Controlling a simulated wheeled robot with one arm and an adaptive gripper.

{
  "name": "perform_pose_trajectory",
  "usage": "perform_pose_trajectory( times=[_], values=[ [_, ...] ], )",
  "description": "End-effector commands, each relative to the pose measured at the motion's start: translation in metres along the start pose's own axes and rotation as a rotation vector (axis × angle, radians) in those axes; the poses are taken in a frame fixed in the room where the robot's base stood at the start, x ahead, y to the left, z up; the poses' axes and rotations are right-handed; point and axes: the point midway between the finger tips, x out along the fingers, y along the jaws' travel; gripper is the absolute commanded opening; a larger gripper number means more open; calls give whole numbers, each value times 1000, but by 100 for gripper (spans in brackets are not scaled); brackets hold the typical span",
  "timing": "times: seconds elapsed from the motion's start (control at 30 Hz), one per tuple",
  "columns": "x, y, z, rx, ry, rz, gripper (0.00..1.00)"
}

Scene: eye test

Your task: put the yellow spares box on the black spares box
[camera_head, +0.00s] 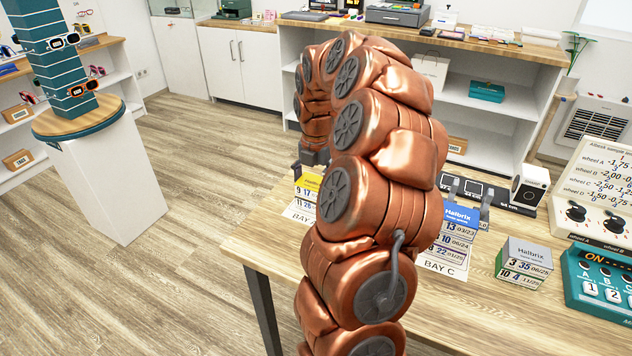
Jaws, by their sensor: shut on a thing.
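The yellow spares box (311,182) shows at the left edge of my copper arm, above a white bay card (297,213). My gripper (312,167), dark and partly covered by the arm, is at the top of this box and shut on it. I cannot tell whether the box touches the surface below. No black spares box is in sight. My arm hides the middle of the table.
A blue-topped box (460,215) stands right of my arm, behind the BAY C card (442,266). A grey-topped box (526,252) stands further right, near a teal device (600,297). Bare wood (490,325) lies in front.

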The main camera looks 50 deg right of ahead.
Motion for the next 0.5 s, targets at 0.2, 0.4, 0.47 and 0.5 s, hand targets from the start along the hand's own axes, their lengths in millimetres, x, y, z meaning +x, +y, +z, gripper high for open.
perform_pose_trajectory(
  times=[0.2, 0.4, 0.47, 0.5],
  values=[
    [3, 0, 0, 0, 0, -1, 95],
    [2, 0, 0, 0, 0, 0, 100],
    [2, 0, 0, 0, 0, 0, 100],
    [2, 0, 0, 0, 0, 0, 100]
  ],
)
